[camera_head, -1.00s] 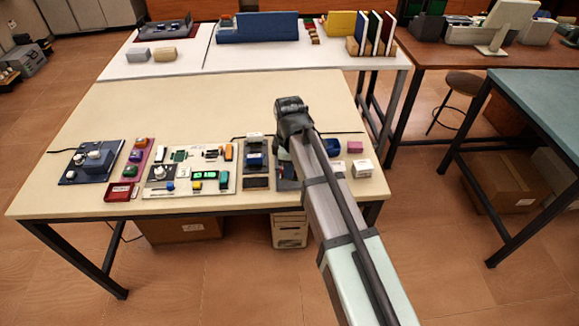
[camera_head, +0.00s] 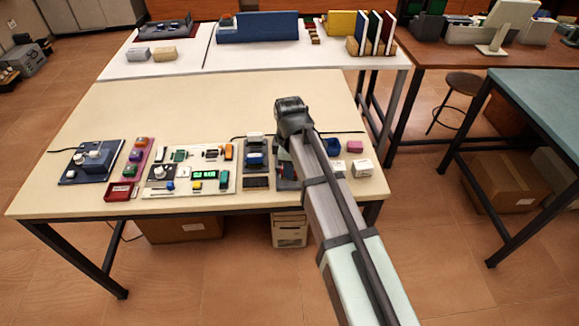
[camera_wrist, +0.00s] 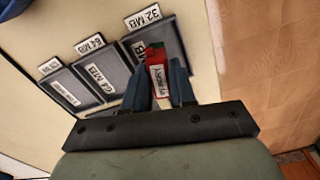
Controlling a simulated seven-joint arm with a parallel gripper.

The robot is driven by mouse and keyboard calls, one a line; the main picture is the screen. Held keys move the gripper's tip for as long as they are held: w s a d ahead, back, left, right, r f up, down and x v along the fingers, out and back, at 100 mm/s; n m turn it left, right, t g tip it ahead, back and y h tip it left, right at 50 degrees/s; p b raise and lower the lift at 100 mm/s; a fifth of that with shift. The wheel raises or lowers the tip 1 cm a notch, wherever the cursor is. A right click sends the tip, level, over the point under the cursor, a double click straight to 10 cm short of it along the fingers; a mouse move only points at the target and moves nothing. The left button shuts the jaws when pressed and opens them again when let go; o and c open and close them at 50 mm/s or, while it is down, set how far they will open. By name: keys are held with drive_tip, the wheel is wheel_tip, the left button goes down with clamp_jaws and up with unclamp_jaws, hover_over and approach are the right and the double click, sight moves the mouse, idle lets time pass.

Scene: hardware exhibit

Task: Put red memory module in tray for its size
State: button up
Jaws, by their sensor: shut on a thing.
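In the wrist view my gripper (camera_wrist: 164,84) is shut on the red memory module (camera_wrist: 155,57), which has a white label and a dark green part at its far end. The module is between the two blue-grey fingers, over the right-hand grey tray (camera_wrist: 167,28) marked 32 MB. I cannot tell whether it touches the tray floor. The middle tray (camera_wrist: 78,66) is marked 64 MB. The left tray (camera_wrist: 52,82) has labels too small to read.
In the head view, a board with switches and a green display (camera_head: 205,174) lies left of my arm, with a blue panel (camera_head: 92,160) farther left. The table's back is clear.

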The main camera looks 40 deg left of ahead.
drive_tip(key=shift+f, duration=0.6)
idle(0.6)
drive_tip(key=o, duration=1.4)
drive_tip(key=shift+c, duration=0.2)
drive_tip(key=shift+r, duration=3.75)
